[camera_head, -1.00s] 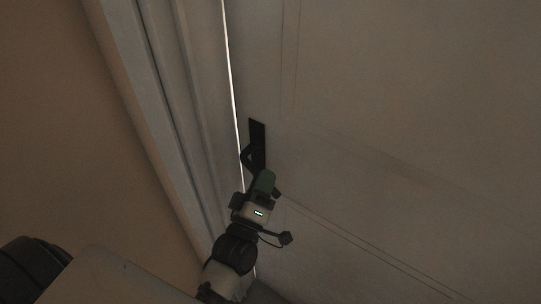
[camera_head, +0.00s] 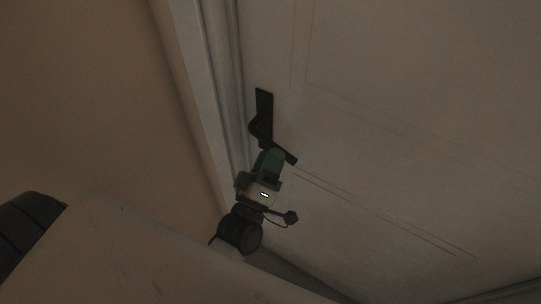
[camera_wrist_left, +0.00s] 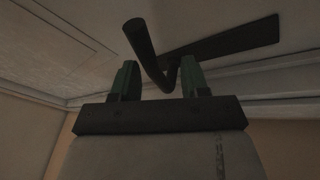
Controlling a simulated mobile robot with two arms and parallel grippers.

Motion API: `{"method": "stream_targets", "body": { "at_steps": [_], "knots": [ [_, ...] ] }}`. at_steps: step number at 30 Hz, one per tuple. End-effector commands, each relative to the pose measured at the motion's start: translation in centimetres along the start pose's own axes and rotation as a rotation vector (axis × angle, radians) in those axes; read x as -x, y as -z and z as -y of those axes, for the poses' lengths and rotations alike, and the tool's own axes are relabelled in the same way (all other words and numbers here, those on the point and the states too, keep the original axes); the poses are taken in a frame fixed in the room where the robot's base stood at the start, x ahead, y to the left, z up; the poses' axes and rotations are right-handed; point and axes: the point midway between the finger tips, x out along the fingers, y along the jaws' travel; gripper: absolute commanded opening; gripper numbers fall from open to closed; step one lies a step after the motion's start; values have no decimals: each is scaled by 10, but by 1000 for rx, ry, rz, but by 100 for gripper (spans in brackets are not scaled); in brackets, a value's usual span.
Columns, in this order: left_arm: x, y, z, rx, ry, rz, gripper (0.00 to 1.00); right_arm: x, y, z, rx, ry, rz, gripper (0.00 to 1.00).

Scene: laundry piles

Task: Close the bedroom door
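The bedroom door (camera_head: 400,120) is a pale panelled door filling the right of the head view. It lies against its frame (camera_head: 205,90), with no bright gap along the edge. A black handle plate (camera_head: 264,104) with a lever is near that edge. My left gripper (camera_head: 268,158) is just below the handle. In the left wrist view, the two green fingers (camera_wrist_left: 158,78) are apart, with the black lever (camera_wrist_left: 143,45) at or beyond the space between them. I cannot tell whether they touch it. The plate (camera_wrist_left: 225,40) shows behind. My right gripper is not in view.
A plain wall (camera_head: 90,100) is at the left of the head view, beside the door frame. Part of my own body covers the lower left. The floor shows only as a dark strip at the bottom.

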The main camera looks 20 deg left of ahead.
Motion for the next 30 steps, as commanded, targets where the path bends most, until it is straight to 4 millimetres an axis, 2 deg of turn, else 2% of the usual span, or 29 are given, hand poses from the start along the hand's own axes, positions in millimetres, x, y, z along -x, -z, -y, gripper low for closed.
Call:
{"method": "stream_targets", "body": {
  "at_steps": [11, 14, 24, 30],
  "knots": [
    [5, 0, 2, -1, 2, 0, 44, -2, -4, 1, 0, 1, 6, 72],
    [19, -1, 3, -1, 2, 1, 44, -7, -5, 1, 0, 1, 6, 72],
    [86, -1, 2, 0, 2, 1, 44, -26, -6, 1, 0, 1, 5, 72],
    [106, 0, 0, 0, 0, 0, 44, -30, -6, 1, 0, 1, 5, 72]
  ]
}}
